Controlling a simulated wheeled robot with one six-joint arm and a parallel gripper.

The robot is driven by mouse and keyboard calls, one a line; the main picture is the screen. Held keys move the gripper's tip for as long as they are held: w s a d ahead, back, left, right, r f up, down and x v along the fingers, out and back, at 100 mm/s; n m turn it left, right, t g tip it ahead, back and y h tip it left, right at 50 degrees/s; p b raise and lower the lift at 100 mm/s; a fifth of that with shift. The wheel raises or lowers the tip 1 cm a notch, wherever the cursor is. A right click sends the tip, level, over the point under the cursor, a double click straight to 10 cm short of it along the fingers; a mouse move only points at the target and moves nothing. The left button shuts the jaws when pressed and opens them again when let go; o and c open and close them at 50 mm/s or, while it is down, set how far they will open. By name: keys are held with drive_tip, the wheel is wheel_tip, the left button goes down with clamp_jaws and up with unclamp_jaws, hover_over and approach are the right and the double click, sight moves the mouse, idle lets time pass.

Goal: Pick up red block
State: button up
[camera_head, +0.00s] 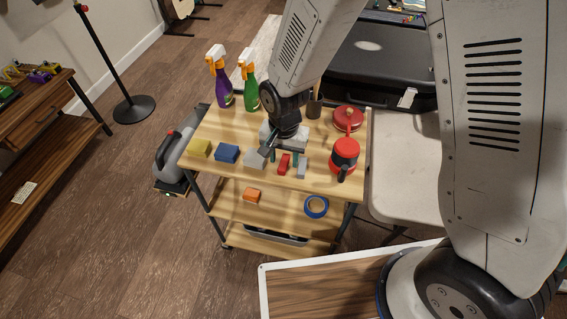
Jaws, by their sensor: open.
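The red block (284,163) lies on the top shelf of a wooden cart (219,128), near its front edge. My gripper (283,156) is open just above and around the red block's place in the picture. One finger shows left of the block and another to its right. I cannot tell from this view whether the fingers touch the block or how high they are above the shelf.
A red kettle-like pot (344,153) is close on the right. Purple (222,88) and green (250,94) spray bottles stand behind.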

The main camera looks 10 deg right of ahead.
drive_tip(key=shift+f, duration=0.55)
clamp_jaws()
drive_tip(key=shift+r, duration=0.2)
